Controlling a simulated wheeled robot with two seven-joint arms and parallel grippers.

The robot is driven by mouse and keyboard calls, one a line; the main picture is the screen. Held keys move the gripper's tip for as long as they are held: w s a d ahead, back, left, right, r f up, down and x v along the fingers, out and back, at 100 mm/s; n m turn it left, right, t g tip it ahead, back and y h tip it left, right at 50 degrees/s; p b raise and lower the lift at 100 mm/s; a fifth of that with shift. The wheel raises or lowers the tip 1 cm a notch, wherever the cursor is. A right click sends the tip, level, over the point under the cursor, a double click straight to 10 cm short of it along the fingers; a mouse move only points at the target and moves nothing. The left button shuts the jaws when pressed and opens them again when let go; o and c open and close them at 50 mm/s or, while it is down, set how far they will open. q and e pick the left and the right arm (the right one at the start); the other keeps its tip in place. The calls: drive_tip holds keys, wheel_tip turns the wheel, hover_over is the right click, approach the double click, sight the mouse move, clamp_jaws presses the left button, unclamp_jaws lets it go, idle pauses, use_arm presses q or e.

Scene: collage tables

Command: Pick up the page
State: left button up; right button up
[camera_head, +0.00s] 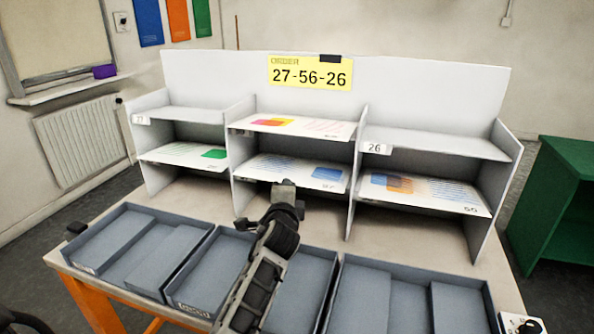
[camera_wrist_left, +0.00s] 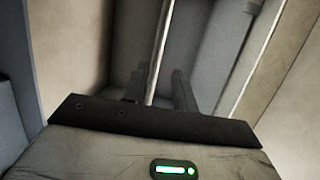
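In the head view, a white page with a blue patch and text lines (camera_head: 285,168) lies on the lower middle shelf. Other pages are a pink and yellow one (camera_head: 310,127) on the upper middle shelf, a green-patched one (camera_head: 185,153) at lower left, and a blue and orange one (camera_head: 425,188) at lower right. My left gripper (camera_head: 286,186) is at the front edge of the lower middle shelf and hides part of it. In the left wrist view its fingers (camera_wrist_left: 158,88) are apart, with a thin pale edge between them; I cannot tell if it is page or shelf. My right gripper is out of view.
Upright dividers (camera_head: 355,175) bound the middle bay. The upper left (camera_head: 185,113) and upper right (camera_head: 435,143) shelves are empty. A yellow order sign (camera_head: 310,72) reads 27-56-26. Grey trays stand in front, left (camera_head: 105,240) and right (camera_head: 410,275), with the middle one (camera_head: 205,285) partly behind my arm.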

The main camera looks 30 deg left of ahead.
use_arm(q)
drive_tip(key=shift+a+x, duration=0.25)
drive_tip(key=shift+x, duration=2.75)
drive_tip(key=shift+s, duration=0.15)
clamp_jaws()
